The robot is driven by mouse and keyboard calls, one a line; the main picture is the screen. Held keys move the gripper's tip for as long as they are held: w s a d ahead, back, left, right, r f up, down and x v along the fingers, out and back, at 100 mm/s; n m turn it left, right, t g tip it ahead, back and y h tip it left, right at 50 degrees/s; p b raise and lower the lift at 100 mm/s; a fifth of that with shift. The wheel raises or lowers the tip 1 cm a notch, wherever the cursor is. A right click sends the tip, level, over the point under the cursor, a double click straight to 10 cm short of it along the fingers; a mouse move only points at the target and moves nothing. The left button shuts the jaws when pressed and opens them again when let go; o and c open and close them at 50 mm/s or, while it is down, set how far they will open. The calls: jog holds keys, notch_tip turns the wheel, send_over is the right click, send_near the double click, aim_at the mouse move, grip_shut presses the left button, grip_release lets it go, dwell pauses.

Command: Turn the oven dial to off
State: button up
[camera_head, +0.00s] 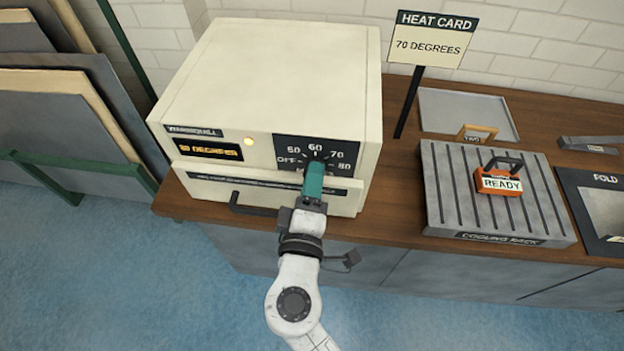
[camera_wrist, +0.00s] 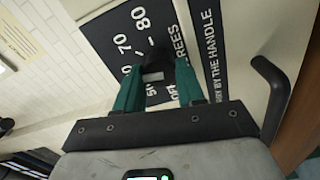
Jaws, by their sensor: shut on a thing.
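The cream oven (camera_head: 275,75) stands on the wooden bench, and its front carries a black dial plate (camera_head: 345,150) marked OFF, 50, 60, 70 and 80. The black dial (camera_wrist: 152,60) sits between the teal fingers of my gripper (camera_wrist: 157,72) in the wrist view. My gripper (camera_head: 315,176) is shut on the dial at the oven's front and covers most of it in the head view. Which mark the dial points to cannot be told. A small display (camera_head: 208,149) with amber lettering is at the left of the front; its number is unclear.
A handle (camera_head: 245,207) juts out below the dial. A heat card (camera_head: 430,40) reading 70 DEGREES stands on a post right of the oven. A cooling rack (camera_head: 455,205) holds a block tagged READY (camera_head: 500,183). A grey tray (camera_head: 465,110) lies behind it.

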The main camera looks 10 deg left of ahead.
jog(key=shift+f+n+p, duration=0.1)
jog(key=shift+n+p, duration=4.65)
jog(key=shift+n, duration=5.35)
jog(key=shift+s+f, duration=0.1)
jog(key=o, duration=1)
jog(key=shift+o, duration=0.2)
jog(key=s+b, duration=0.2)
jog(key=s, duration=0.8)
jog(key=shift+s+a, duration=0.2)
jog(key=shift+s, duration=0.15)
